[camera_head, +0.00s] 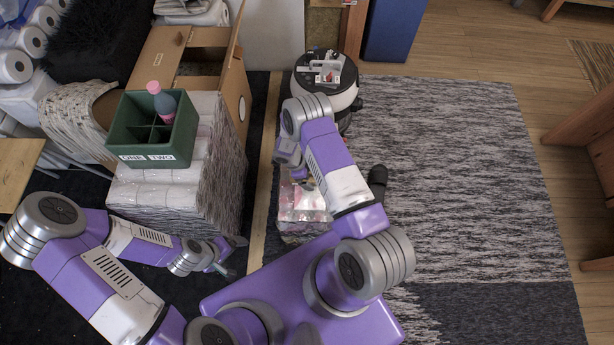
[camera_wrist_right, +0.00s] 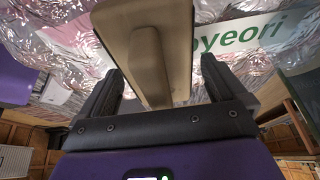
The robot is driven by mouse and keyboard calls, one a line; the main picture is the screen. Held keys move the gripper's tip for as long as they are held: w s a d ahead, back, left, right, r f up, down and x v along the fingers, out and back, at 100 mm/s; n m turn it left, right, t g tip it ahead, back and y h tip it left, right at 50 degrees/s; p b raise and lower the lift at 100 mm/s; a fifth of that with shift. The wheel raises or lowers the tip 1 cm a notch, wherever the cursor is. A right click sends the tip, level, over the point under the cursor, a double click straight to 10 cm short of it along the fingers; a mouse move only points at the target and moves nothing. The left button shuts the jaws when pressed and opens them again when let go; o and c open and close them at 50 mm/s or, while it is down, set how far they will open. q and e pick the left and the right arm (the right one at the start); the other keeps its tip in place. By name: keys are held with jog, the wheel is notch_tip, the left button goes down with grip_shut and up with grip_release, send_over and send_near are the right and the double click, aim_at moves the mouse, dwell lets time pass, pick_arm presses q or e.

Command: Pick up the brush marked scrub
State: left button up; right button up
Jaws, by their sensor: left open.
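No marking reading "scrub" can be made out in either view. In the right wrist view, a tan block with a raised handle (camera_wrist_right: 148,62) sits between the fingers of my right gripper (camera_wrist_right: 160,85). The fingers stand apart, with gaps beside the handle. I cannot tell whether this block is the brush. In the head view my right gripper (camera_head: 298,176) is above a shiny silver and pink package (camera_head: 302,208), and my arm partly hides both. My left gripper (camera_head: 234,256) is open and empty, beside the white stacked bundles.
A green divided crate (camera_head: 117,128) labelled ONE and TWO stands on the bundles (camera_head: 165,197) and holds a pink-capped bottle (camera_head: 162,103). A cardboard box (camera_head: 236,92) is behind. A round black-and-white machine (camera_head: 340,101) carries small items. The grey rug (camera_head: 460,160) at right is mostly clear.

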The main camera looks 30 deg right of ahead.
jog(key=c, duration=1)
jog(key=shift+r, duration=0.1)
notch_tip(320, 180, up, 10)
jog(key=p, duration=0.3)
